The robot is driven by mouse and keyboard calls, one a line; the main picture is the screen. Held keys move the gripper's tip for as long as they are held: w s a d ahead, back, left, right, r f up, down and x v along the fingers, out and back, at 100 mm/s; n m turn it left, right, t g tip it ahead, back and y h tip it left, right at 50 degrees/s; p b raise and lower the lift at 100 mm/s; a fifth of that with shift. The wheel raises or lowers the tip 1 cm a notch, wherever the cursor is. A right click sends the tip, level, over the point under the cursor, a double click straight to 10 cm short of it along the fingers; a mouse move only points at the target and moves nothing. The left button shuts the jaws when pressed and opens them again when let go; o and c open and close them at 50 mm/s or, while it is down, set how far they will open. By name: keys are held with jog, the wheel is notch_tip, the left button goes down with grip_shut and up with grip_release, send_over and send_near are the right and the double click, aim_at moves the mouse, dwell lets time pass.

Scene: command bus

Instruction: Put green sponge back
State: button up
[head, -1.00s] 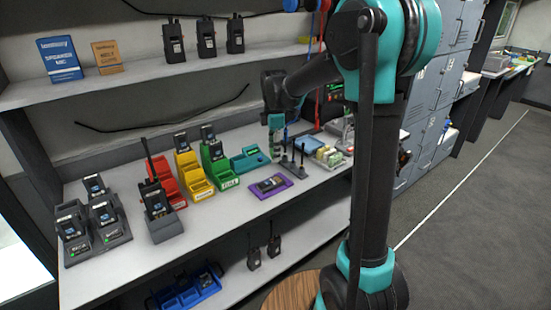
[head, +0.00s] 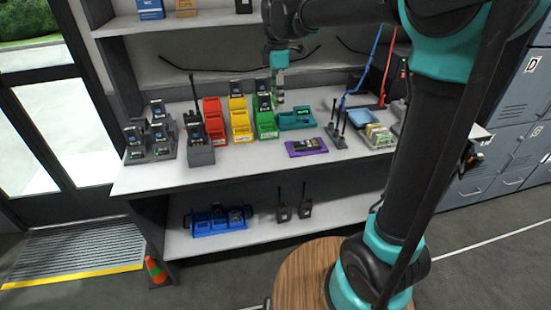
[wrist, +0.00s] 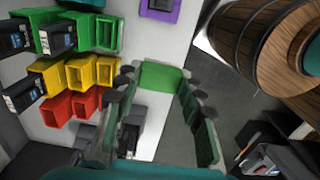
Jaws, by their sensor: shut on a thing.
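My gripper (head: 280,94) hangs over the shelf counter, near the green charger rack. In the wrist view my gripper (wrist: 158,84) has its two fingers on either side of a green sponge (wrist: 160,75) and is shut on it near the fingertips. The sponge is too small to make out clearly in the head view. A clear tray (head: 372,146) holding pale yellow and green blocks stands to the right on the counter.
Red (head: 214,122), yellow (head: 239,120) and green (head: 265,118) racks stand near my gripper, with a teal tray (head: 296,120) beside them. Black upright antennas (head: 336,130) stand between the mat and the clear tray. A round wooden top (head: 300,275) is below.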

aim_at(276, 155)
jog(key=shift+s+a+f, duration=0.15)
jog(key=shift+f, duration=0.25)
notch_tip(276, 155, down, 19)
jog(key=shift+f, duration=0.1)
jog(key=o, duration=1.2)
notch_tip(276, 155, up, 12)
jog(key=s+d+f+m+t, duration=0.2)
jog(key=s+d+f+m, duration=0.4)
jog(key=s+d+m, duration=0.3)
jog(key=s+d+f+m+t, duration=0.2)
jog(key=s+d+f+m, duration=0.5)
jog(key=s+d+m, duration=0.3)
jog(key=d+m, duration=0.2)
jog(key=d, duration=0.2)
jog(key=shift+d, duration=0.4)
